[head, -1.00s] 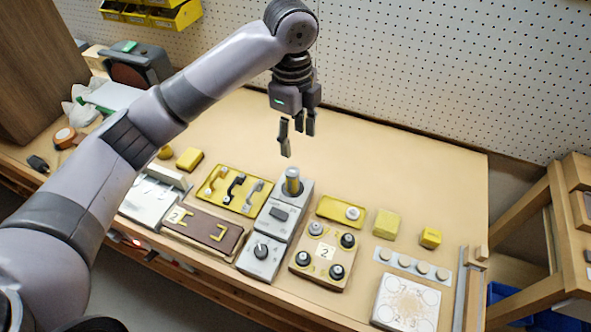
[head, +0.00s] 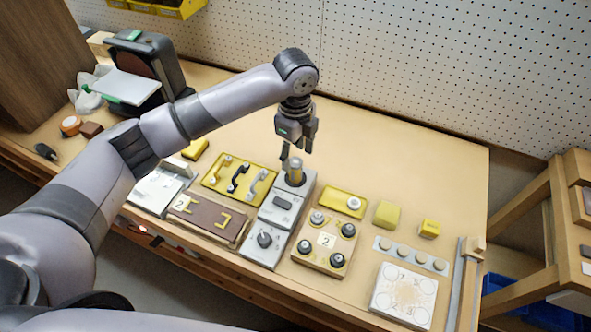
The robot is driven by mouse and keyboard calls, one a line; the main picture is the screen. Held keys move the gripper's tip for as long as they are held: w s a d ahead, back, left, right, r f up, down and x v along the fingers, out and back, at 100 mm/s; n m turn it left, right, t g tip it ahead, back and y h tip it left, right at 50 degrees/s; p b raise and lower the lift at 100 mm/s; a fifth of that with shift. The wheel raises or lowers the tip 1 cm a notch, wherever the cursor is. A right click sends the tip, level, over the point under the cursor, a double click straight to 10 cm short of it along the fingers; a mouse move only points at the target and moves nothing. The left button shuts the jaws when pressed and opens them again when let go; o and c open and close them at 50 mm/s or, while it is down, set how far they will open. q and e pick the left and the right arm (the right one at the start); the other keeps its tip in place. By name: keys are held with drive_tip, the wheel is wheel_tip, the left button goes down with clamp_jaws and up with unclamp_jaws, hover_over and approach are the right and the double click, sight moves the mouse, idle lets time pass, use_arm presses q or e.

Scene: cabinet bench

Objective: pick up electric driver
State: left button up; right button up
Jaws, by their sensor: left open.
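The lower part of the driver is hidden in the socket. My right gripper is not in view.
Left of the holder lie a yellow tray with several handles (head: 240,181) and a brown board (head: 207,219). Right of it are a knob board (head: 325,241), a yellow block (head: 388,214) and a white plate (head: 404,295). The bench behind is clear up to the pegboard.

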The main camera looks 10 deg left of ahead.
sight(296, 162)
use_arm(q)
drive_tip(key=f+p, duration=0.1)
drive_tip(key=f, duration=0.4)
drive_tip(key=shift+w, duration=0.2)
drive_tip(key=shift+c, duration=0.3)
clamp_jaws()
drive_tip(key=shift+r, duration=0.1)
